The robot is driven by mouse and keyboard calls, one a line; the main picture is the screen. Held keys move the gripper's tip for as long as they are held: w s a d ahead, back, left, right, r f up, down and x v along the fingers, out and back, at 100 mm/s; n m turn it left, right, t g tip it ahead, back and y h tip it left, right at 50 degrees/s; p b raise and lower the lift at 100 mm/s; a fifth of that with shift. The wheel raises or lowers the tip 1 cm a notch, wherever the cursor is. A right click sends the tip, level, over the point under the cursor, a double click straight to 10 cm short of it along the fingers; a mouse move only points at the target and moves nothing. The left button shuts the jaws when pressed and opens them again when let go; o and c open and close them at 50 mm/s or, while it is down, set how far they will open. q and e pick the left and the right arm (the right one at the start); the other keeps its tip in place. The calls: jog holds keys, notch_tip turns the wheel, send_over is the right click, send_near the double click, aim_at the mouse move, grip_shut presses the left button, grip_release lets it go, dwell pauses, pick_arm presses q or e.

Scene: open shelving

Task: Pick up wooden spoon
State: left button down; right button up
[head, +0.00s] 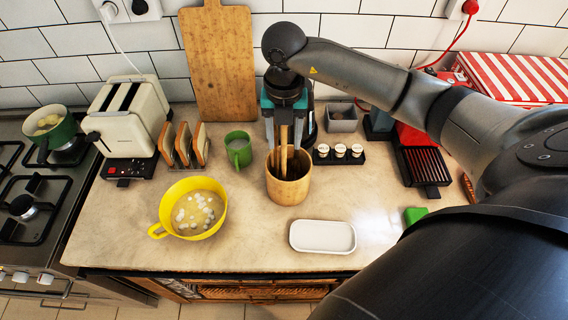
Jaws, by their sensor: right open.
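A round wooden holder (288,192) stands on the counter in the middle of the head view. Wooden utensils stand upright in it, among them what looks like the wooden spoon (284,155); its lower part is hidden inside the holder. My right gripper (285,122) points down directly above the holder. Its jaws are open, with the tops of the wooden handles showing between or just behind the fingers. I cannot tell whether the fingers touch them. My left gripper is not in view.
A green mug (238,150) and yellow bowl (197,213) stand left of the holder. Small jars (340,151) stand close on its right, and a white dish (322,236) lies in front. A cutting board (218,65) leans behind. The counter's front middle is partly clear.

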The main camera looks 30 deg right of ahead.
notch_tip(320, 180, down, 2)
jog(key=shift+f, duration=0.1)
grip_shut()
dwell(0.5)
